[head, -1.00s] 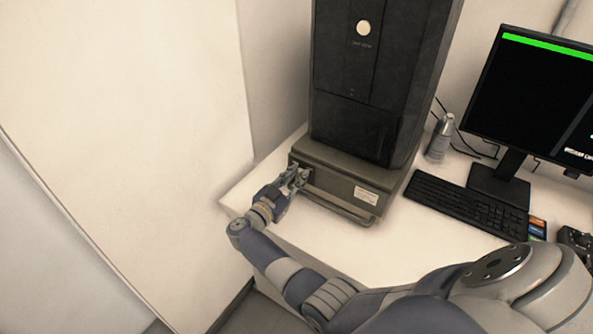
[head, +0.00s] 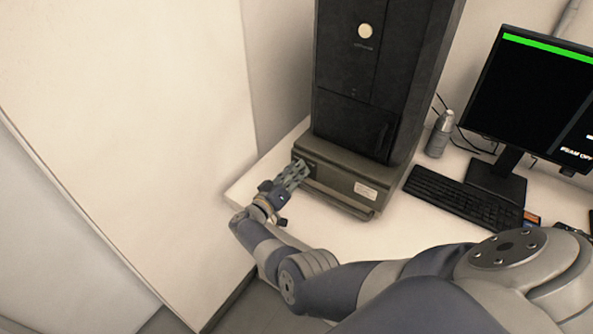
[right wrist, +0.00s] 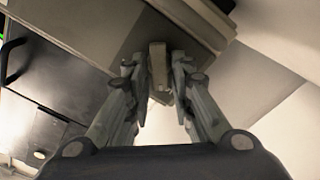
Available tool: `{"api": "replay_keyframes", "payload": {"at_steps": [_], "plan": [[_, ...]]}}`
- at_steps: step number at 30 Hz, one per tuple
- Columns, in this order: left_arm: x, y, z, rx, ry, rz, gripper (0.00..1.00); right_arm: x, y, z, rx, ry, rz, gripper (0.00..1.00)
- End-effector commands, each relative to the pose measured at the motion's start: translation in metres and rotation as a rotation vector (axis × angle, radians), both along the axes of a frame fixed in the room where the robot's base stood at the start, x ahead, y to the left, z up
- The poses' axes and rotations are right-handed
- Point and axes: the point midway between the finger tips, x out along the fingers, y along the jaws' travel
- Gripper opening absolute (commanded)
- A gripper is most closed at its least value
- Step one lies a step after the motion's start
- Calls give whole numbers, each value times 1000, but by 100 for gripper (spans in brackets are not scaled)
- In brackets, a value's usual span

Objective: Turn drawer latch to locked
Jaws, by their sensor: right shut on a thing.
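The drawer (head: 340,184) is the low grey-brown unit under the tall black microscope cabinet, with a long bar handle (head: 338,199) along its front. My right gripper (head: 302,168) is at the upper left of the drawer front and covers the latch in the head view. In the right wrist view, the drawer latch (right wrist: 158,66) is a small pale upright block between the two fingertips of my right gripper (right wrist: 158,76), which is shut on it. I cannot read the latch's lock position. My left gripper is not in view.
The black microscope cabinet (head: 350,110) stands on the drawer unit. A keyboard (head: 465,197), a monitor (head: 530,95) and a grey bottle (head: 439,134) are to the right on the white desk (head: 262,182). A pale wall panel (head: 130,110) is close on the left.

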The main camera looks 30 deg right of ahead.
Motion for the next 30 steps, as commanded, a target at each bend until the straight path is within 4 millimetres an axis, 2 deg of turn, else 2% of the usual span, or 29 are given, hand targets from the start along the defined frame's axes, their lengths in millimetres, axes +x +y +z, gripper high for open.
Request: {"api": "replay_keyframes", "payload": {"at_steps": [9,24,25,26,30], "plan": [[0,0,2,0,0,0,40,2,1,0,-40,95,2,0],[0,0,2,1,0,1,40,2,1,0,-46,110,2,0],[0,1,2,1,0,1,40,2,1,0,-46,110,2,26],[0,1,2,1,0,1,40,2,1,0,-46,110,2,33],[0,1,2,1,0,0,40,1,0,0,-47,108,1,35]]}}
